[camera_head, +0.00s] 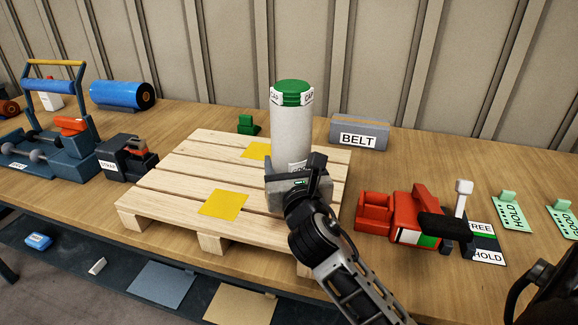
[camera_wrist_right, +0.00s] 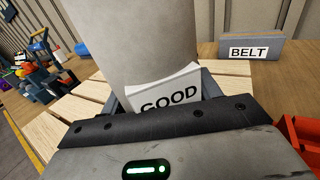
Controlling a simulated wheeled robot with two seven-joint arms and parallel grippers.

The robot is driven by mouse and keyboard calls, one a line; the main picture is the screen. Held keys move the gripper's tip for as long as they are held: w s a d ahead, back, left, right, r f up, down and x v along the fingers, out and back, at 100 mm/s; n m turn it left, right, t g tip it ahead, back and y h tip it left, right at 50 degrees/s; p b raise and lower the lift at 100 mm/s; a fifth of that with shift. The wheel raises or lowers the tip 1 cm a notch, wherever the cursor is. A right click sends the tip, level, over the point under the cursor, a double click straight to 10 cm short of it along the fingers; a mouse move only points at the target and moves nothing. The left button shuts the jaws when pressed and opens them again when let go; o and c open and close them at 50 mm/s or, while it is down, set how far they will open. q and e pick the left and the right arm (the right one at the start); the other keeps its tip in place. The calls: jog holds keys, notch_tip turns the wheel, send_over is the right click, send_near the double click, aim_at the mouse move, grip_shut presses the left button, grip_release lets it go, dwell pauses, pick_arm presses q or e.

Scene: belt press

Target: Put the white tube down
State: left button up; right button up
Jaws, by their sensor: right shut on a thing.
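The white tube (camera_head: 291,128) has a green cap and stands upright at the right part of the wooden pallet (camera_head: 165,178). It also shows in the right wrist view (camera_wrist_right: 135,40), with a label reading "GOOD" (camera_wrist_right: 167,98) low on its side. My right gripper (camera_head: 295,183) is shut on the tube's lower part, and its jaws hide the tube's bottom end. I cannot tell whether the tube touches the slats. Two yellow squares (camera_head: 223,203) lie on the pallet, one in front and one behind near the tube. My left gripper is not in view.
A grey block marked "BELT" (camera_head: 359,134) stands behind the pallet. A blue-grey device (camera_head: 125,157) stands left. The left pallet slats are clear.

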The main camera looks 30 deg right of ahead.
jog(key=shift+f, duration=0.1)
jog(key=o, duration=1.2)
jog(key=b+v, duration=0.1)
jog(key=v, duration=1.1)
